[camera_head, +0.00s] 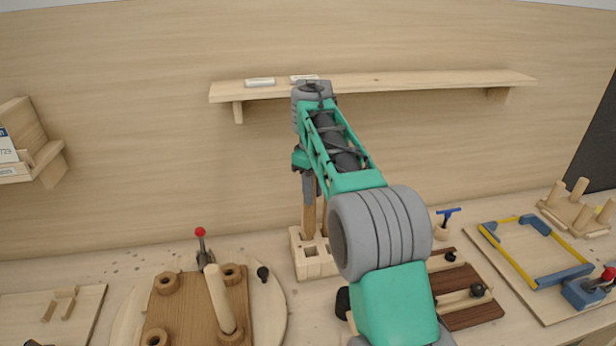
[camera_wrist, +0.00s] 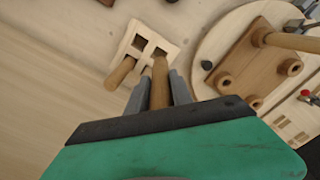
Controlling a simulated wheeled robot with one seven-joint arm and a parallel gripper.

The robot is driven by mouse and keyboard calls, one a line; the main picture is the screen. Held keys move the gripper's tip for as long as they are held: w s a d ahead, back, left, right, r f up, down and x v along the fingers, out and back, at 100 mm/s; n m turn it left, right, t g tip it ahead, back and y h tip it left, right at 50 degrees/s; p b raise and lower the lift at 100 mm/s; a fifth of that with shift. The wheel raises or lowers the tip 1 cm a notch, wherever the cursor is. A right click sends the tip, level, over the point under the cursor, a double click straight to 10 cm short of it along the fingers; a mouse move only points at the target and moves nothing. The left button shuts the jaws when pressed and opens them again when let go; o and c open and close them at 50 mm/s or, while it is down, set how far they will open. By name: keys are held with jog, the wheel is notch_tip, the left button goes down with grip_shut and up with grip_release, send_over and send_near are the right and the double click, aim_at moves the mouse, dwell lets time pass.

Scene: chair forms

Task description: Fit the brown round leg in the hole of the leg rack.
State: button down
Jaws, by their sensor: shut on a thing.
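The leg rack (camera_head: 316,267) is a pale wooden block with square holes, standing on the bench near the wall; it also shows in the wrist view (camera_wrist: 170,38). My gripper (camera_wrist: 159,90) is shut on the brown round leg (camera_wrist: 160,78), which also shows in the head view (camera_head: 308,222). The held leg is roughly upright, its lower end at the rack's holes. I cannot tell whether it is inside one. Another round leg (camera_wrist: 120,73) stands in the rack beside it. My arm hides the rack's right side in the head view.
A brown seat board (camera_head: 170,308) with round sockets and one pale leg (camera_head: 219,298) lies on a round board to the left. A dark red-brown board (camera_head: 470,302) lies right of my arm. A shelf (camera_head: 400,84) hangs on the wall behind.

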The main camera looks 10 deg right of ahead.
jog(key=f+b, duration=0.5)
jog(key=shift+w+d, duration=0.1)
jog(key=shift+w, duration=0.2)
jog(key=shift+r, duration=0.1)
